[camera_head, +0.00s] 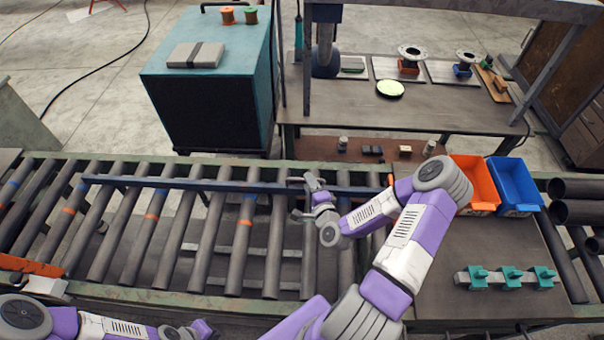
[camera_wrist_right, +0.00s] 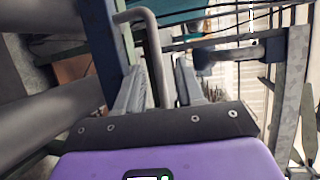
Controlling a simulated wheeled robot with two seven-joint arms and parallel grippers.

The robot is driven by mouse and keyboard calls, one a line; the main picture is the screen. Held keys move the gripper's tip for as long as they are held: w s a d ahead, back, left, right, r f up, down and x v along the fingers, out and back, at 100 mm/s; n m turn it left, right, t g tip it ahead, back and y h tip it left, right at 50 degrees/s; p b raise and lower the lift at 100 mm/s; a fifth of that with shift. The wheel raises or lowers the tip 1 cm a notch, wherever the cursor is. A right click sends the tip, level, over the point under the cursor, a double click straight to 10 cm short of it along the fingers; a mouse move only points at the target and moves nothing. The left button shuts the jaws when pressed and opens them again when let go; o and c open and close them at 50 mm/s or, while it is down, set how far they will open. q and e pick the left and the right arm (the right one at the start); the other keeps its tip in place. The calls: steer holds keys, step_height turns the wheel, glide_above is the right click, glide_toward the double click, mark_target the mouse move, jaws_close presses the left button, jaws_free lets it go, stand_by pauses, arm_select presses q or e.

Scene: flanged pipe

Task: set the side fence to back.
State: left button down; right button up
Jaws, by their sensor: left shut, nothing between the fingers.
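The side fence is a long dark-blue bar (camera_head: 240,186) lying across the roller conveyor near its far side. A bent grey handle (camera_wrist_right: 150,45) stands beside the blue bar (camera_wrist_right: 103,40) in the right wrist view. My right gripper (camera_head: 309,190) is at the bar's right part. In its wrist view its fingers (camera_wrist_right: 160,88) are apart, with the handle's lower part between them; firm contact on both sides cannot be seen. My left gripper (camera_head: 205,329) is low at the bottom edge, shut and empty, partly cut off and away from the fence.
Behind the conveyor stand a teal cabinet (camera_head: 220,90) and a workbench (camera_head: 440,112) with flanged parts. An orange bin (camera_head: 482,205) and a blue bin (camera_head: 515,208) sit at the right, above a rail with teal clamps (camera_head: 510,277). Rollers left of my right arm are clear.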

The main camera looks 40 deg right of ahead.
steer(key=shift+x, duration=2.4)
steer(key=shift+c, duration=0.2)
jaws_close()
